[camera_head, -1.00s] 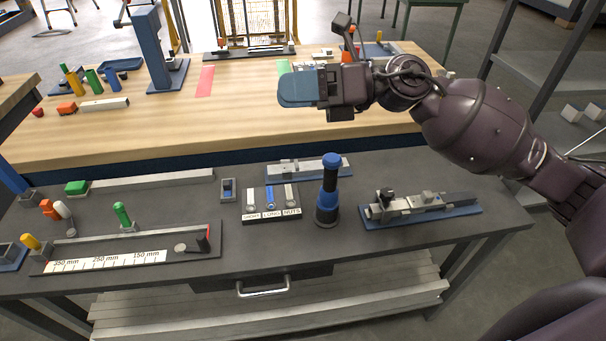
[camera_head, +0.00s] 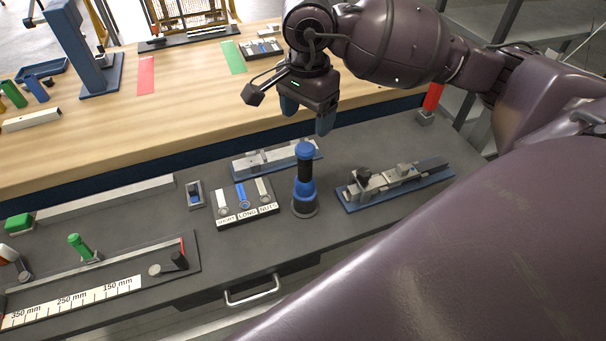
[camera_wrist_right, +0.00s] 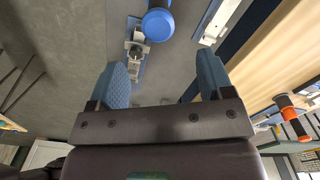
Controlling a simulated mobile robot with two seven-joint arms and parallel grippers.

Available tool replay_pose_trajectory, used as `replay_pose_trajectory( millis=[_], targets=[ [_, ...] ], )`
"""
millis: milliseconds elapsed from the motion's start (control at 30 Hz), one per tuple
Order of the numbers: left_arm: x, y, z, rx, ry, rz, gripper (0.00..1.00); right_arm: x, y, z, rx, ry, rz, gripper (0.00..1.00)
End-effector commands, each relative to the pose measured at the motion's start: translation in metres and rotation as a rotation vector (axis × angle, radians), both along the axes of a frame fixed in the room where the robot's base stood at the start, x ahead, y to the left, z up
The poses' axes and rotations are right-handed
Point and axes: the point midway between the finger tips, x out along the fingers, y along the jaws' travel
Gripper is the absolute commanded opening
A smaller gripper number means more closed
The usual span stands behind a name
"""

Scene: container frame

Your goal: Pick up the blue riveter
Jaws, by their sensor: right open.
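The blue riveter (camera_head: 305,182) stands upright on the grey workbench, with a blue top, a black middle and a blue lower body on a dark round base. My right gripper (camera_head: 306,118) is open and empty, pointing down above and just behind the riveter, apart from it. In the right wrist view the riveter's blue top (camera_wrist_right: 158,24) shows at the upper middle, beyond the two blue fingers of the right gripper (camera_wrist_right: 160,72). My left gripper is in neither view.
A tray labelled SHORT, LONG, NUTS (camera_head: 244,204) sits left of the riveter. A metal fixture on a blue base (camera_head: 394,184) lies to its right, another (camera_head: 272,158) behind. A length gauge (camera_head: 100,280) lies front left. The wooden table (camera_head: 190,110) is behind.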

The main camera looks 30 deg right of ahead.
Motion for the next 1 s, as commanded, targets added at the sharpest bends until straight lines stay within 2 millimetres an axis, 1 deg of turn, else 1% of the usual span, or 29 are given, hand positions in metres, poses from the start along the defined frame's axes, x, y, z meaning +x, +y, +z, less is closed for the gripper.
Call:
replay_pose_trajectory(
  millis=[200, 300, 567, 733, 833, 1000],
  targets=[
    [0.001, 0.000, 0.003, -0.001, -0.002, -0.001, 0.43, -0.001, 0.001, -0.031, 0.005, 0.005, 0.002, 0.74],
    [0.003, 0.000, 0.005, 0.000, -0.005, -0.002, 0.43, -0.001, 0.001, -0.043, 0.006, 0.004, 0.002, 0.74],
    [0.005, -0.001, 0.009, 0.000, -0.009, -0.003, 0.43, -0.002, 0.002, -0.058, 0.006, 0.002, 0.001, 0.74],
    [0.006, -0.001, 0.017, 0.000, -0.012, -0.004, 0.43, -0.006, 0.004, -0.081, 0.007, 0.006, 0.001, 0.74],
    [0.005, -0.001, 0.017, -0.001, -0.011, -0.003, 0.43, -0.005, 0.004, -0.094, 0.007, 0.004, 0.000, 0.74],
    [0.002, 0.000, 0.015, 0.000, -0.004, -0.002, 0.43, -0.004, 0.004, -0.104, 0.006, 0.001, 0.001, 0.74]
  ],
)
